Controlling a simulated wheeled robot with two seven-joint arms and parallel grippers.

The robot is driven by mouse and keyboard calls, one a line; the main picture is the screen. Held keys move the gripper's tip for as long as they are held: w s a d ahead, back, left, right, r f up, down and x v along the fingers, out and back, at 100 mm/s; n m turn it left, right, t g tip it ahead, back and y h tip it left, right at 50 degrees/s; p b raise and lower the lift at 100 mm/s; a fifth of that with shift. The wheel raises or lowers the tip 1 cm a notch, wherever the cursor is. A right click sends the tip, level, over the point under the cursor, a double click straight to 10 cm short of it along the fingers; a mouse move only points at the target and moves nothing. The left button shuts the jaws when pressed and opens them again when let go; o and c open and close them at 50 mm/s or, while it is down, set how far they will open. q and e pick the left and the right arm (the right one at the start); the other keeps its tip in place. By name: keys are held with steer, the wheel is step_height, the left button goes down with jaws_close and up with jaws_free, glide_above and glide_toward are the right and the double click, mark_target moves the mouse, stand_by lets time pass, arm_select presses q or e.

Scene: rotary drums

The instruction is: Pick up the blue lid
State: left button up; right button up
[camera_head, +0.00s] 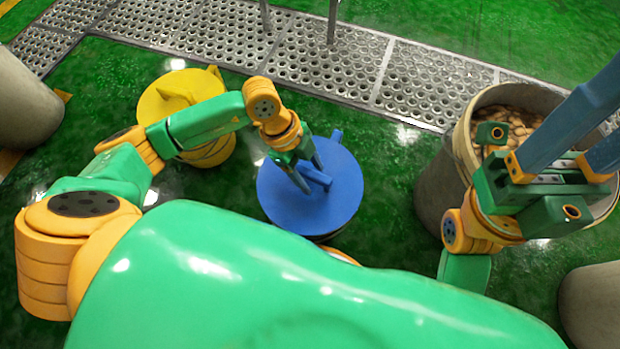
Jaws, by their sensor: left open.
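The blue lid (290,207) is a round disc lying flat on top of a drum, near the middle of the view. A raised blue handle (314,176) stands on it, and a small blue tab sticks out at its upper right edge. My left gripper (309,178) is over the lid with its blue fingers pointing down and open, close to the handle. I cannot tell whether the fingers touch the handle. My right gripper (603,112) is at the right, its blue fingers apart and pointing up and right, with the tips near or beyond the picture edge.
A drum with a yellow lid (164,106) stands to the left of the blue lid. A grey bin (437,190) full of brownish pieces stands under my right arm. Grey drums (22,105) show at the edges. A metal grating (330,60) crosses the green floor behind.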

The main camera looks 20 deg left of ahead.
arm_select(q)
steer(key=shift+f, duration=0.1)
steer(key=shift+c, duration=0.2)
jaws_close()
stand_by(1.3)
